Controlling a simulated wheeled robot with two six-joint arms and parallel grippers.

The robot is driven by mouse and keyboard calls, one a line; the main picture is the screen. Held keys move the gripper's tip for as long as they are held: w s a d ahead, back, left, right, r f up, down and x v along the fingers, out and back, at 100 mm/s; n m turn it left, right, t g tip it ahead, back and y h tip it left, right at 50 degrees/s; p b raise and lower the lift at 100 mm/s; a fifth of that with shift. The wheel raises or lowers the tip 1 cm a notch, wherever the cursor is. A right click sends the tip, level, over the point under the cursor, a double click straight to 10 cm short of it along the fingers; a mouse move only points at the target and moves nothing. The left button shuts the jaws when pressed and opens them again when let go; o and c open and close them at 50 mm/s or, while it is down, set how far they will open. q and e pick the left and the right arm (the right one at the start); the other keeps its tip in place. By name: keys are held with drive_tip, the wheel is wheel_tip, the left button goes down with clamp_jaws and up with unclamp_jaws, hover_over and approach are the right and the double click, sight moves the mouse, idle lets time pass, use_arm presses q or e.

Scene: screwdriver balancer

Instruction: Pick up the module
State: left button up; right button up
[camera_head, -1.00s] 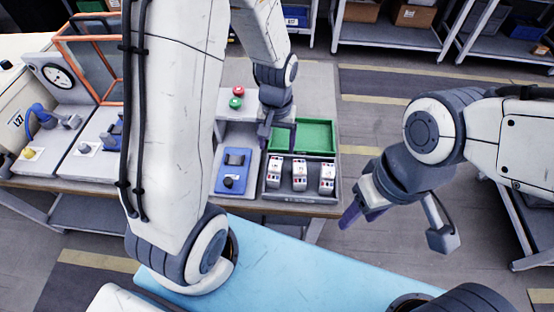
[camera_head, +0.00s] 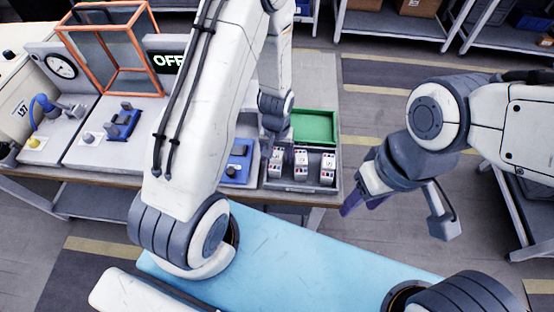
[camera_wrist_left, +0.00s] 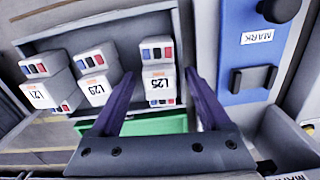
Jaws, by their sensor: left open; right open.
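Three white modules stand in a row in a grey tray (camera_head: 285,187): a left one (camera_head: 275,165), a middle one (camera_head: 301,165) and a right one (camera_head: 328,168). In the left wrist view they carry labels and coloured blocks; the module reading L25 (camera_wrist_left: 160,88) is rightmost, beside L29 (camera_wrist_left: 96,90) and L21 (camera_wrist_left: 40,93). My left gripper (camera_head: 279,147) is open over the tray by the left module. Its fingers (camera_wrist_left: 159,74) appear on either side of L25 in the wrist view; contact cannot be told. My right gripper (camera_head: 362,203) is open and empty, right of the tray.
A green bin (camera_head: 315,126) lies behind the modules. A blue device (camera_head: 238,163) is left of the tray, partly hidden by my arm. An orange-framed box (camera_head: 110,50), a gauge (camera_head: 61,65) and an OFF sign (camera_head: 168,61) stand at left.

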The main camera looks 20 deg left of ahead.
use_arm(q)
clamp_jaws()
idle(0.3)
